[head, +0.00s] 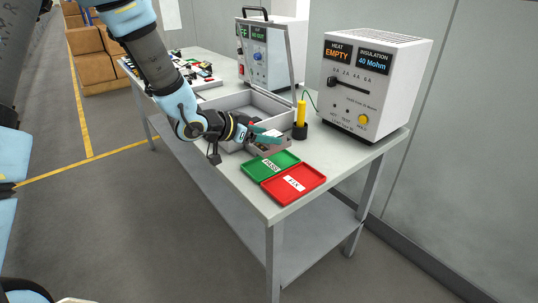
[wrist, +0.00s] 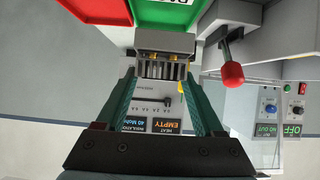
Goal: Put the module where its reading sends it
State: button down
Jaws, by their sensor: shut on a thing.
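My gripper (head: 268,138) has teal fingers and is shut on a grey module (head: 268,147). It is just behind the green PASS tray (head: 270,164), by the open grey case. In the wrist view, the module (wrist: 165,43) sits between the fingertips of my gripper (wrist: 163,70), with a dark slotted face and small yellow parts. I cannot tell if it touches anything below. The red tray (head: 293,184), its label hard to read, lies in front of the green tray; both look empty. The white tester (head: 372,85) shows HEAT EMPTY and INSULATION 40 Mohm.
A yellow probe (head: 301,113) stands in a black holder right of my gripper. The open grey case (head: 235,101) has a raised lid. A second device (head: 272,55) and several small parts (head: 197,72) are further back. A red-knobbed lever (wrist: 232,75) is close beside the module.

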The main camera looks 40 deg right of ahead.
aim_at(258, 152)
jog(key=shift+f+p, duration=0.45)
jog(key=shift+f, duration=2.45)
jog(key=shift+f, duration=0.2)
grip_release()
jog(key=shift+r, duration=0.2)
jog(key=b+v, duration=0.2)
jog(key=v, duration=1)
